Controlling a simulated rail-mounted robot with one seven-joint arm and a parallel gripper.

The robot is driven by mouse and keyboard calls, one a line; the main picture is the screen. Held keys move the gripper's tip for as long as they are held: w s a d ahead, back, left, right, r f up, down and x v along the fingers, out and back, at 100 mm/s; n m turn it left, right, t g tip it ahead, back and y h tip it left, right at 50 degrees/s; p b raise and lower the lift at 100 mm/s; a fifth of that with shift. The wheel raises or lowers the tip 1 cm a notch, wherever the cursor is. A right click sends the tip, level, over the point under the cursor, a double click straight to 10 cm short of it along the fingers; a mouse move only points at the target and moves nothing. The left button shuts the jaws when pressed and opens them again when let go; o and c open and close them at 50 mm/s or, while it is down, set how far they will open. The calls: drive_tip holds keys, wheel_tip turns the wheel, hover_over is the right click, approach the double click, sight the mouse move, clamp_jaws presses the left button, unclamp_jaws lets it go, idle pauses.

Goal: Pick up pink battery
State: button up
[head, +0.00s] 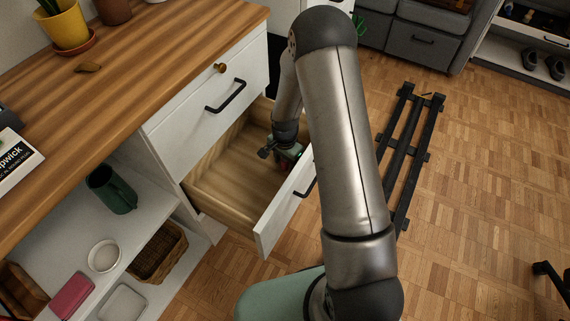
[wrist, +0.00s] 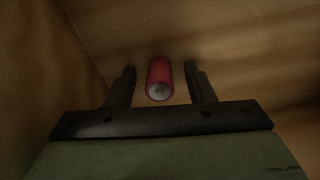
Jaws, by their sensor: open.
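The pink battery (wrist: 159,80) is in the wrist view, lying inside the open wooden drawer with its metal end toward my gripper. My gripper (wrist: 160,83) is open, with one finger on each side of the battery and a visible gap on both sides. In the head view my gripper (head: 286,160) is down inside the open drawer (head: 228,180), near its right side.
The drawer's front panel (head: 285,211) and wooden side walls surround my gripper closely. A closed drawer (head: 205,88) sits above, under the wooden desktop (head: 130,75). Open shelves at the left hold a dark green mug (head: 111,189) and a wicker basket (head: 158,252).

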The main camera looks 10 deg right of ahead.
clamp_jaws()
drive_tip(key=shift+r, duration=0.1)
